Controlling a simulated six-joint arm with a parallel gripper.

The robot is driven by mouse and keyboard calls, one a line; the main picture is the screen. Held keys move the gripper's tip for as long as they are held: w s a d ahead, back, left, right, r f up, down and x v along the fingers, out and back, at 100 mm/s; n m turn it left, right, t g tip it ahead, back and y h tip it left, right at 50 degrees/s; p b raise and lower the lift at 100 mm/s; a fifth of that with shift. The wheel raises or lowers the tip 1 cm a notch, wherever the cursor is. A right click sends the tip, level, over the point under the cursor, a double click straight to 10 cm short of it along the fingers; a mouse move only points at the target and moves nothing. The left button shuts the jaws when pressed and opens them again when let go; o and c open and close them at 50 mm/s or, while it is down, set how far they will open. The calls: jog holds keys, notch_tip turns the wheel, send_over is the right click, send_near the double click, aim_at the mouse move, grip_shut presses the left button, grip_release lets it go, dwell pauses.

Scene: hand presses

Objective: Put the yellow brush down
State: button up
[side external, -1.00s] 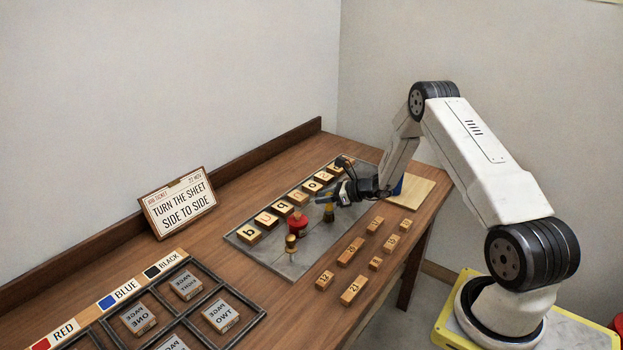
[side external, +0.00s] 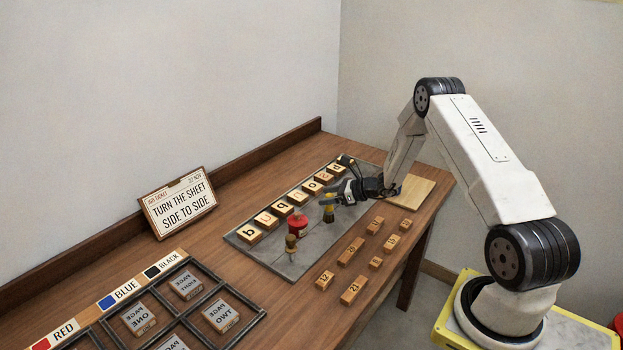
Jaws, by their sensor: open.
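The yellow brush (side external: 328,210) stands upright on the grey metal plate (side external: 290,262), just right of a red round-bodied item (side external: 297,224). My gripper (side external: 338,193) is open beside the upper part of the brush, with its fingers pointing left. The fingers show as spread apart. At this size I cannot tell whether a finger still touches the brush.
Lettered wooden blocks (side external: 283,208) line the plate's far side. A small brass-coloured item (side external: 291,244) stands near its front edge. Numbered wooden blocks (side external: 351,252) lie in front. A wooden board (side external: 414,191) lies right of the plate. A ticket sign (side external: 178,203) stands at the back.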

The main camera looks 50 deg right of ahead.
jog(key=v, duration=1)
jog(key=shift+s, duration=0.3)
jog(key=shift+d, duration=0.1)
jog(key=s+a+r+n+g+y, duration=0.1)
jog(key=s+a+r+n+g, duration=0.1)
jog(key=a+n+g, duration=0.6)
jog(key=s+a+r+n+g, duration=0.1)
jog(key=s+a+r+n, duration=0.1)
jog(key=a+n, duration=0.65)
jog(key=s+a+r+n+h, duration=0.3)
jog(key=s+a+n, duration=0.1)
jog(key=a+n, duration=0.2)
jog(key=s+a+r+n+h, duration=0.2)
jog(key=a+n, duration=0.4)
jog(key=n, duration=0.3)
jog(key=shift+s+r+g+h, duration=0.4)
jog(key=shift+s+h, duration=0.1)
jog(key=shift+s, duration=0.6)
